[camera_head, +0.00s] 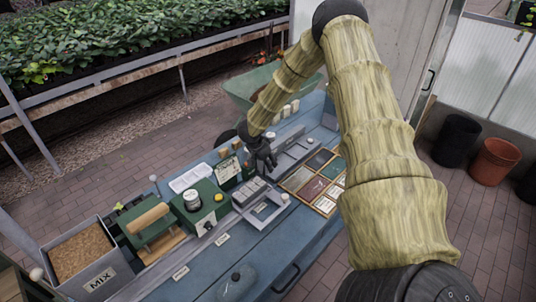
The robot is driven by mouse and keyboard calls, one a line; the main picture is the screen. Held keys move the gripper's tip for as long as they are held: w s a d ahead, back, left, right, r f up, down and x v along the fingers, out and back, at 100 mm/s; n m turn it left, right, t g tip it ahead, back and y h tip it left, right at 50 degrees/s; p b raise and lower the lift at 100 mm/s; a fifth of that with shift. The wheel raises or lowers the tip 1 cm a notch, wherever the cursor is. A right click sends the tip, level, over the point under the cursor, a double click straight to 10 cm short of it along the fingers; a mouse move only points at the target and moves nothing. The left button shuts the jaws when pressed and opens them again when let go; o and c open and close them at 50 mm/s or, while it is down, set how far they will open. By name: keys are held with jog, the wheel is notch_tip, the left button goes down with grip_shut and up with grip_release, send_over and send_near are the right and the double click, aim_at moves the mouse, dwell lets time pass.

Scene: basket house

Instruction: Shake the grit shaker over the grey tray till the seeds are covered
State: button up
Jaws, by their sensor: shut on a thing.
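My gripper (266,164) is dark and small in the view, above the middle of the blue bench. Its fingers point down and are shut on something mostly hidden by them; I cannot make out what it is. Just below and left is a row of grey blocks (249,190). A grey tray (264,210) with open compartments lies in front of them; seeds in it are too small to tell. A pale can with a label (192,201) stands on a green box with a yellow knob; I cannot tell whether it is the grit shaker.
A grey MIX bin (99,283) with brown mix and a green press with a wooden roller (148,218) stand at the left. A wooden compartment box (298,180) lies right of my gripper. A green wheelbarrow (262,84) is behind. The bench's front strip is mostly clear.

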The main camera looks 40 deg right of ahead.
jog(key=shift+s+a, duration=0.1)
jog(key=shift+a, duration=0.7)
jog(key=shift+d+r, duration=0.1)
jog(key=shift+r, duration=0.05)
jog(key=shift+r, duration=2.9)
jog(key=shift+s, duration=0.1)
